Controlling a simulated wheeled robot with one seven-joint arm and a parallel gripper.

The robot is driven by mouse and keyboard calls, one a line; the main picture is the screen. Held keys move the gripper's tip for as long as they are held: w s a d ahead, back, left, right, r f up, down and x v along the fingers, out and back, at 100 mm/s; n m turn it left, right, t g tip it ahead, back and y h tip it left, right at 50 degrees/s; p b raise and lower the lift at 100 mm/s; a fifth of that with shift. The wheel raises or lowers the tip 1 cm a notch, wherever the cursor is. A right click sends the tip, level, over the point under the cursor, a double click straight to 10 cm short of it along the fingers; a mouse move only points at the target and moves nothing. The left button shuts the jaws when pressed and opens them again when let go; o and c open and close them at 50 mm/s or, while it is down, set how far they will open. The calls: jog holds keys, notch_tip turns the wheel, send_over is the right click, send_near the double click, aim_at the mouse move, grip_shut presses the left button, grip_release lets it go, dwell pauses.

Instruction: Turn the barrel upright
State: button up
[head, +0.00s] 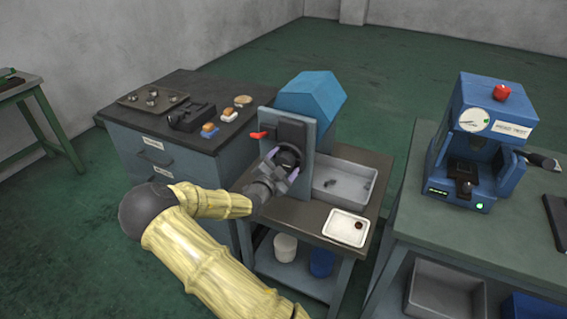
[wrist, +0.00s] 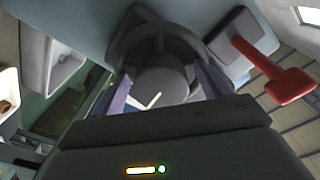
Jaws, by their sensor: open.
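The barrel (wrist: 160,80) is a dark round part with a pale line on its face, set in a dark ring on the front of the blue-and-grey machine. The pale line is tilted in the wrist view. In the head view the barrel (head: 288,154) is partly hidden by my gripper (head: 279,167). My gripper (wrist: 162,82) is open, with one purple-grey finger on each side of the barrel. I cannot tell whether the fingers touch it.
A red lever (wrist: 278,75) sticks out beside the barrel and shows at the machine's left in the head view (head: 258,135). A grey bin (head: 345,181) and a white tray (head: 346,225) stand to the right. A cabinet (head: 170,150) stands left, a blue press (head: 485,140) far right.

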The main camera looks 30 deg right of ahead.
jog(key=c, duration=1)
jog(key=shift+n, duration=0.3)
jog(key=n, duration=0.3)
jog(key=shift+f, duration=0.1)
jog(key=n, duration=0.5)
jog(key=shift+s, duration=0.1)
jog(key=n, duration=0.4)
jog(key=shift+n, duration=0.3)
jog(key=shift+n+p, duration=0.4)
jog(key=shift+n, duration=1.6)
